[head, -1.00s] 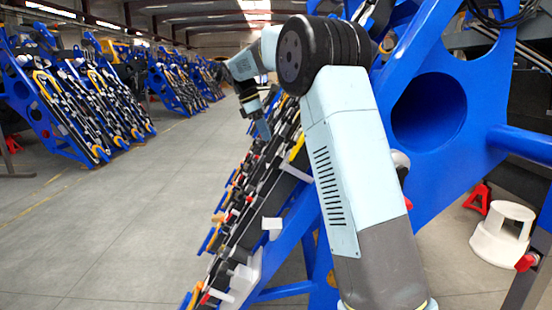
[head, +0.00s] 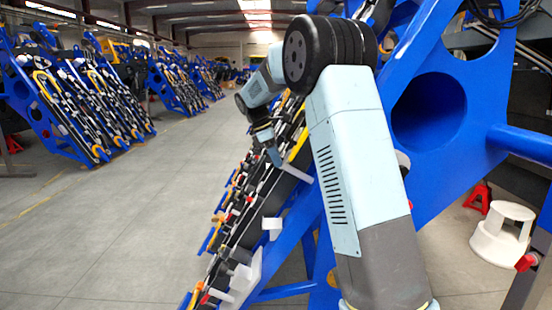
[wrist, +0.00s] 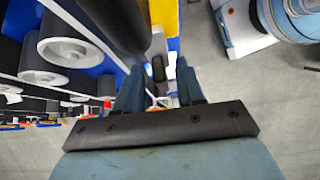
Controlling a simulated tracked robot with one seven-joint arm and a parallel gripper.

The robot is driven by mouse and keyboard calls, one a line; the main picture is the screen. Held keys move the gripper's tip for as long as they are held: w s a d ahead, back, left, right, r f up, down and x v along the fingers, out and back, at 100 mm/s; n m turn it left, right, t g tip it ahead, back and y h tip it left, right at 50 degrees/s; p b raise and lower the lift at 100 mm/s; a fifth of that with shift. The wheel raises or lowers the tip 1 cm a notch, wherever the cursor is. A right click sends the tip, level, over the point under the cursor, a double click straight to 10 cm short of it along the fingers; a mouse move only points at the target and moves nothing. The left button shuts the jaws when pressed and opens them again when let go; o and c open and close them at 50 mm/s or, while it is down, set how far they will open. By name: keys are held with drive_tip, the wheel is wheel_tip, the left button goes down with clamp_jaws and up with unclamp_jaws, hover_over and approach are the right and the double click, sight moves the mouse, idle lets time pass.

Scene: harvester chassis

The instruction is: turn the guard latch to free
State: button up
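My gripper (head: 275,157) hangs at the end of my bent arm, close to the upper part of the sloping chassis panel in the head view. In the wrist view its two blue-grey fingers (wrist: 157,82) stand apart, with a gap between them. A small grey and black piece (wrist: 158,66) shows beyond and between the fingertips, beside a yellow bar. I cannot tell whether this piece is the guard latch or whether a finger touches it. The latch is not clearly made out in the head view.
The blue chassis frame (head: 445,170) rises on the right behind my arm. In the wrist view, grey rollers (wrist: 65,45) lie left of the fingers and a yellow bar (wrist: 165,15) lies ahead. A white step stool (head: 502,235) stands at right. The floor (head: 130,220) at left is clear.

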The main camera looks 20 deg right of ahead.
clamp_jaws()
drive_tip(key=shift+r, duration=0.1)
idle(0.3)
drive_tip(key=m+t, duration=0.2)
drive_tip(key=shift+s+a+m+t+h, duration=0.2)
drive_tip(key=shift+s+m+t+h, duration=0.1)
drive_tip(key=shift+m+h, duration=0.1)
drive_tip(key=shift+s+a+f+m+t+h, duration=0.15)
drive_tip(key=shift+f+m+t+h, duration=0.15)
drive_tip(key=shift+m+t+h, duration=1.05)
drive_tip(key=shift+s+a+f+m+t+h, duration=0.2)
drive_tip(key=shift+m+h, duration=0.65)
drive_tip(key=shift+m, duration=1.35)
drive_tip(key=shift+s+a+f+m+t+h, duration=0.15)
drive_tip(key=shift+f+m+t+h, duration=0.2)
drive_tip(key=shift+m+t+h, duration=1)
drive_tip(key=shift+f+m+g, duration=0.1)
drive_tip(key=shift+m+g, duration=0.4)
drive_tip(key=shift+g, duration=0.2)
unclamp_jaws()
